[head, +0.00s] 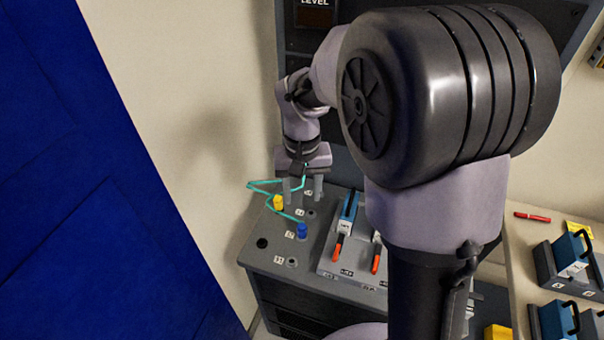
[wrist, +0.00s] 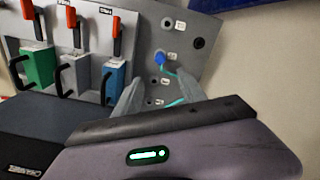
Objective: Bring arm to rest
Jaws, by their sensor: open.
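My gripper (head: 303,193) hangs over the back of the grey console (head: 262,250), fingers pointing down, open. No object shows between its fingers in the head view. In the wrist view its two fingers (wrist: 156,95) stand apart over the socket panel. A teal cable (head: 263,186) loops beside and in front of the fingers. A yellow plug (head: 278,202) sits in the panel just left of and below them. A blue plug (head: 302,230) sits nearer the front; it also shows in the wrist view (wrist: 160,58). My upper arm hides much of the console's right side.
Orange levers (head: 339,246) and blocks with black handles stand right of the sockets. A bench at right holds blue handled blocks (head: 570,250) and a red pen-like item (head: 532,217). A blue panel (head: 80,180) stands at left. A dark panel rises behind the console.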

